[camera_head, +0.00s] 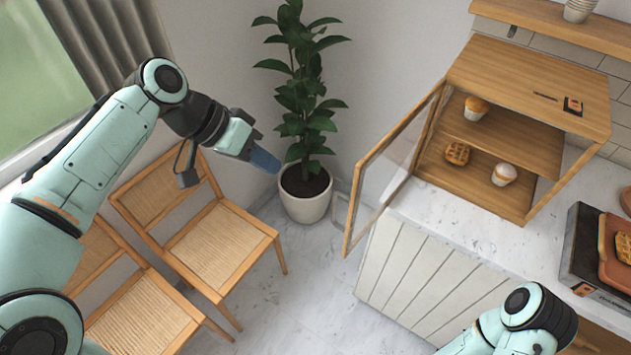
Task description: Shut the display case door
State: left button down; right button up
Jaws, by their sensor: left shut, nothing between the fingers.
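The display case (570,85) is a wooden box on the counter with its front uncovered. Its door (392,165), a glass pane in a wooden frame, stands wide open, swung out to the left past the counter edge. A thin handle (339,212) shows near the door's free edge. My left gripper (266,160) is shut and empty, in the air to the left of the door and apart from it, in front of the plant. My right arm shows at the bottom right, but its gripper is out of the picture.
Muffins (476,108) and a waffle-like pastry (457,153) sit inside the case. A potted plant (305,205) stands on the floor left of the door. Two wooden chairs (220,245) stand below my left arm. A dark appliance (577,250) is on the counter at right.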

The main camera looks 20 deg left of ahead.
pick_arm(q)
jog(key=w+d+f, duration=0.1)
jog(key=d+f, duration=0.6)
jog(key=d, duration=0.2)
jog(key=shift+w+d+f, duration=0.15)
jog(key=shift+d+f, duration=0.05)
jog(key=shift+f, duration=0.2)
